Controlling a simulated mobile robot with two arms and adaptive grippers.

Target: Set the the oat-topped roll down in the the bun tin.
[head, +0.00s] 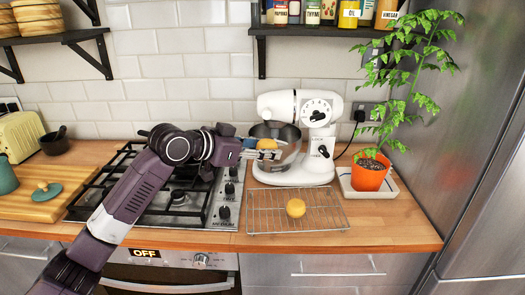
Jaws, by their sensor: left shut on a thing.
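My left gripper (264,151) reaches in from the left over the hob and is shut on a small golden-brown roll (267,144). It holds the roll up in front of the mixer's bowl, above the counter. The roll is too small to make out an oat topping. A second round golden roll (296,208) lies on a wire rack (262,220) on the counter, below and right of the gripper. I cannot make out a bun tin in this view. My right gripper is out of view.
A white stand mixer (318,150) stands behind the rack. A gas hob (215,205) lies under my left arm. A potted plant (369,174) stands on a tray at the right, beside the steel fridge (490,180). Counter right of the rack (395,225) is clear.

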